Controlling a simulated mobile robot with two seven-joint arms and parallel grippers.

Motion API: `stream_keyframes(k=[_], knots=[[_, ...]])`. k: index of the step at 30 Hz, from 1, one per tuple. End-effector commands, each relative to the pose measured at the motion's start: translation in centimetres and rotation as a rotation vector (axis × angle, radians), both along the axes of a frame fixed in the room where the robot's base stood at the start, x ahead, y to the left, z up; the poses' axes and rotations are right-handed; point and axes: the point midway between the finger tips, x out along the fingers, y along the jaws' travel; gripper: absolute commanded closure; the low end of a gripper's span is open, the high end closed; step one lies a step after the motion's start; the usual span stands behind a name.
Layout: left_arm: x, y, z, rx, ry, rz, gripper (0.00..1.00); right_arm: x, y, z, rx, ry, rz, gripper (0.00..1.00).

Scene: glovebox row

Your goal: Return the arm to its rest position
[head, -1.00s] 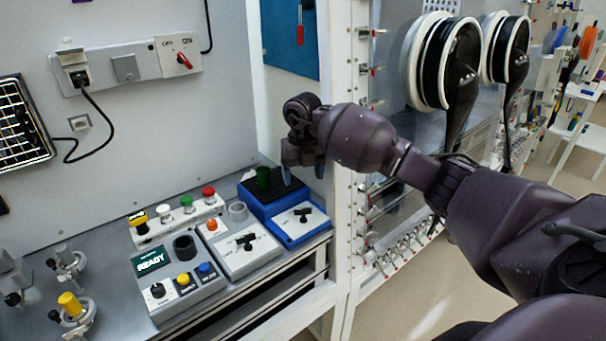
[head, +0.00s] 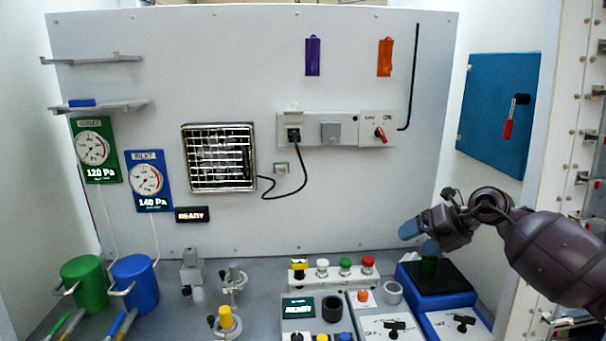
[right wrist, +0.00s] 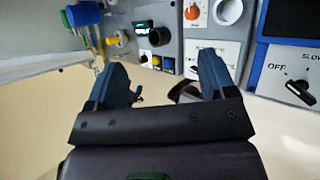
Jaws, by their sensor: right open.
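My right arm comes in from the right in the head view. Its gripper (head: 420,236) has blue fingers that point left, and it appears above the black-topped blue device (head: 448,302). My left gripper is not in view.
A row of buttons (head: 333,272) and switch boxes stand on the bench left of the blue device. A white frame with metal latches (head: 582,178) is close to my right arm. Green (head: 84,284) and blue (head: 135,282) canisters stand at the far left.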

Motion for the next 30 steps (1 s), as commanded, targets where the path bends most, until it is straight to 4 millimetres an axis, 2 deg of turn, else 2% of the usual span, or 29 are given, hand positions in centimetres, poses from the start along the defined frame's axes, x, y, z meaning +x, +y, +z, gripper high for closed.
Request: stream_keyframes(k=[1,3,6,9,14,17,20,26,30], knots=[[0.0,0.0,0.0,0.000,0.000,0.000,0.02,-0.1,1.7,1.0,0.097,-0.043,0.017,0.23],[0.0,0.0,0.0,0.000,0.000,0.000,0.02,-0.2,3.9,2.5,0.248,-0.099,0.027,0.23],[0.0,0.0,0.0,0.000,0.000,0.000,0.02,-0.7,6.2,4.2,0.467,-0.155,0.009,0.23],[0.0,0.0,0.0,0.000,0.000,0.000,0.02,-1.3,7.4,5.4,0.688,-0.183,-0.049,0.23],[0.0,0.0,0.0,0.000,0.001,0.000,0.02,-2.3,7.2,5.3,1.028,-0.161,-0.237,0.23],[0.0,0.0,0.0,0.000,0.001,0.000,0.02,-2.9,6.0,3.6,1.216,-0.104,-0.410,0.23],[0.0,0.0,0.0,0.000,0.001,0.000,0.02,-3.9,4.4,0.5,1.374,-0.011,-0.616,0.23],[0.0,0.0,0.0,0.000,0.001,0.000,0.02,-7.4,1.5,-7.5,1.563,0.220,-1.017,0.23],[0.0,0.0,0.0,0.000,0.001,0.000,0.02,-11.1,0.3,-13.2,1.634,0.392,-1.254,0.23]])
